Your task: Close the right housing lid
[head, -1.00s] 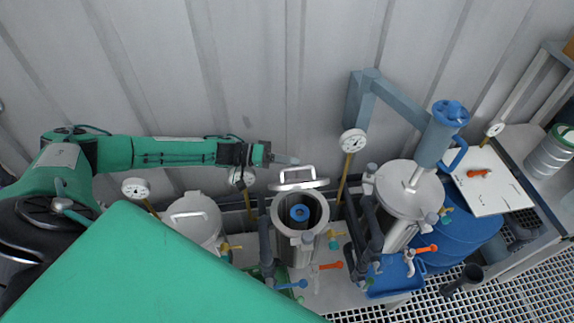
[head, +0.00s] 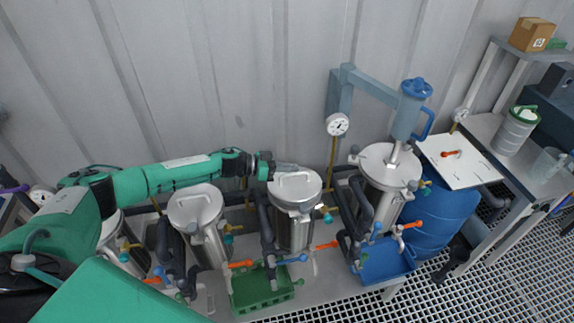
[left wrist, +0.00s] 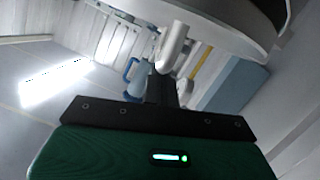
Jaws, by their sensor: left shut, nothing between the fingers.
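The right housing (head: 293,225) is an upright steel vessel right of the picture's middle in the head view. Its round lid (head: 296,195) lies down over the opening, handle up; I cannot tell whether it is fully seated. My left gripper (head: 288,167) is shut and empty at the lid's back edge, close to the handle; I cannot tell if it touches. In the left wrist view my gripper's dark fingers (left wrist: 165,92) point at the pale handle (left wrist: 174,45), and the lid's rim curves across the top right. My right gripper is not in view.
Another lidded vessel (head: 197,215) stands to the left. To the right is a steel tank (head: 385,190) with a blue stirrer (head: 409,110) on a bracket. A gauge (head: 337,124) stands behind. Green (head: 262,290) and blue (head: 388,262) trays sit in front.

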